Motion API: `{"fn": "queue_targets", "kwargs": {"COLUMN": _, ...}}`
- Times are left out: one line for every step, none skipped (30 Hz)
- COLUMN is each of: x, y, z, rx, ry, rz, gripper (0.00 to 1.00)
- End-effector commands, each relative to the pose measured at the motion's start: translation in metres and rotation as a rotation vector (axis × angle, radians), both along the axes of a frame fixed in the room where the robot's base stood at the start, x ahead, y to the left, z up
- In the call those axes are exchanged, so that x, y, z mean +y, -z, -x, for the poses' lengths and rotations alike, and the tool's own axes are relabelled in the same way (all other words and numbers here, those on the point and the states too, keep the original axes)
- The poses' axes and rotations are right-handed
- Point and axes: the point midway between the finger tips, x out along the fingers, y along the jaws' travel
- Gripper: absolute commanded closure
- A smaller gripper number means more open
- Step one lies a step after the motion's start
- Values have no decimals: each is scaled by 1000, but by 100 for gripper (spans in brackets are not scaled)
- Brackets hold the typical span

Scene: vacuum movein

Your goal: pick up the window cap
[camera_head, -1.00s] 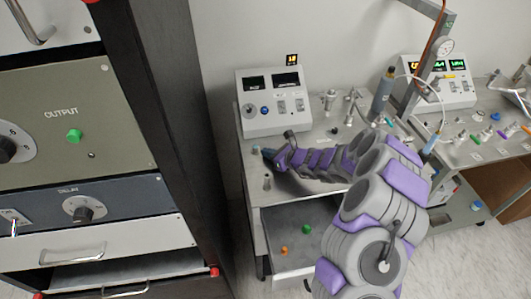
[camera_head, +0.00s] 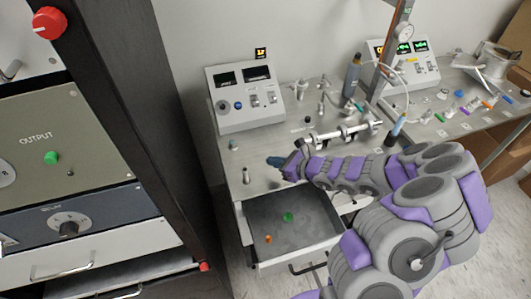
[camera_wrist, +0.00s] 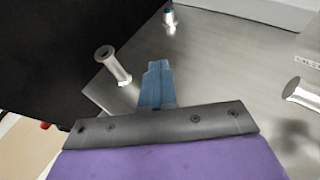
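Two small upright fittings stand on the left of the grey bench top; no label tells which is the window cap. One is a short piece with a blue top (camera_head: 233,146), also in the wrist view (camera_wrist: 169,19) at the top. The other is a plain metal flanged cylinder (camera_head: 246,176), left of the fingertip in the wrist view (camera_wrist: 114,65). My gripper (camera_head: 275,161) is over the bench, right of both fittings, its blue tip (camera_wrist: 156,84) apart from them. I see nothing held. Whether the fingers are parted cannot be told.
A control box (camera_head: 245,98) stands behind. A drawer (camera_head: 262,262) below is open, with green and orange pieces inside. A metal rod assembly (camera_head: 345,133) lies behind my arm. A dark rack (camera_head: 140,110) rises at the left.

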Motion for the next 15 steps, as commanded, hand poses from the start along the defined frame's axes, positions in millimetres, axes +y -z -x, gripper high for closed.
{"fn": "queue_targets", "kwargs": {"x": -2, "y": -1, "z": 3, "rx": 0, "ry": 0, "rz": -1, "gripper": 100}}
{"fn": "queue_targets", "kwargs": {"x": -3, "y": -1, "z": 4, "rx": 0, "ry": 1, "rz": -1, "gripper": 100}}
{"fn": "queue_targets", "kwargs": {"x": -4, "y": -1, "z": 6, "rx": -1, "ry": 0, "rz": -1, "gripper": 100}}
{"fn": "queue_targets", "kwargs": {"x": -5, "y": -2, "z": 7, "rx": -1, "ry": 0, "rz": -1, "gripper": 100}}
{"fn": "queue_targets", "kwargs": {"x": -5, "y": -2, "z": 8, "rx": 0, "ry": -1, "rz": -1, "gripper": 100}}
{"fn": "queue_targets", "kwargs": {"x": -6, "y": -2, "z": 9, "rx": 0, "ry": -1, "rz": -1, "gripper": 100}}
{"fn": "queue_targets", "kwargs": {"x": -7, "y": -2, "z": 9, "rx": -1, "ry": -1, "rz": -2, "gripper": 100}}
{"fn": "queue_targets", "kwargs": {"x": -7, "y": -2, "z": 9, "rx": -1, "ry": -1, "rz": -2, "gripper": 100}}
{"fn": "queue_targets", "kwargs": {"x": -8, "y": -2, "z": 10, "rx": -1, "ry": -1, "rz": -2, "gripper": 100}}
{"fn": "queue_targets", "kwargs": {"x": -8, "y": -2, "z": 10, "rx": -1, "ry": -1, "rz": -2, "gripper": 100}}
{"fn": "queue_targets", "kwargs": {"x": -8, "y": -1, "z": 10, "rx": -1, "ry": -1, "rz": -2, "gripper": 100}}
{"fn": "queue_targets", "kwargs": {"x": -8, "y": -1, "z": 10, "rx": -1, "ry": -1, "rz": -2, "gripper": 100}}
{"fn": "queue_targets", "kwargs": {"x": -8, "y": -1, "z": 10, "rx": -1, "ry": -1, "rz": -2, "gripper": 100}}
{"fn": "queue_targets", "kwargs": {"x": -8, "y": -1, "z": 10, "rx": -1, "ry": -1, "rz": -2, "gripper": 100}}
{"fn": "queue_targets", "kwargs": {"x": -8, "y": -1, "z": 10, "rx": 0, "ry": -1, "rz": -1, "gripper": 100}}
